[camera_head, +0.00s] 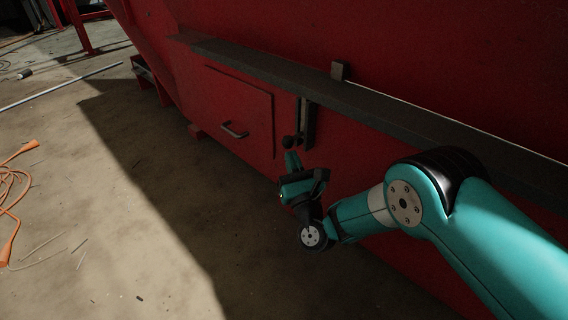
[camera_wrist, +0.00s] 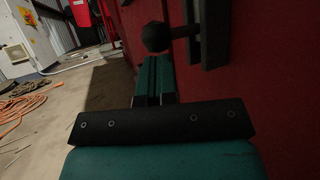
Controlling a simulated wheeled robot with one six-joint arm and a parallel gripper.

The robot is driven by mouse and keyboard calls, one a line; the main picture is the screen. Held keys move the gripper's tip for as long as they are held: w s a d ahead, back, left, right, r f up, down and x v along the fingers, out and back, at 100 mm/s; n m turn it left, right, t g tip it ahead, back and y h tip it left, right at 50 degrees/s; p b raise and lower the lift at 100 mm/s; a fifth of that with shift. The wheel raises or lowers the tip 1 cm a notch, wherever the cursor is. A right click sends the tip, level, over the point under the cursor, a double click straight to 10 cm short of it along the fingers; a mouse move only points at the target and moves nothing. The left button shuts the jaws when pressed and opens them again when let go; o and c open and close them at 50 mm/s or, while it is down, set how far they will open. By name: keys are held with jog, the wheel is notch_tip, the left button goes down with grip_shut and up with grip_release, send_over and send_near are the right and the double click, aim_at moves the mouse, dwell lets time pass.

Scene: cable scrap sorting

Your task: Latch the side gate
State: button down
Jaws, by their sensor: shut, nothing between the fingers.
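The side gate (camera_head: 240,105) is a red rectangular panel in the red container wall, with a dark bar handle (camera_head: 234,130). Its panel looks flush with the wall. A dark latch (camera_head: 308,122) with a round knob (camera_head: 289,141) is mounted just right of the gate. In the wrist view the black knob (camera_wrist: 156,36) sticks out from the dark latch plate (camera_wrist: 211,30) at the upper middle. My gripper (camera_head: 291,158) is shut and empty, with its fingertips just below the knob. The teal fingers (camera_wrist: 154,70) point toward the knob; I cannot tell if they touch it.
A dark ledge (camera_head: 270,66) runs along the wall above the gate and latch, with a small upright block (camera_head: 340,70) on it. An orange cable (camera_head: 12,190) and a pale rod (camera_head: 62,86) lie on the floor at left. The concrete before the gate is mostly clear.

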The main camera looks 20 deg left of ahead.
dwell(0.3)
notch_tip(320, 180, up, 6)
jog(key=p, duration=0.3)
jog(key=shift+f, duration=0.1)
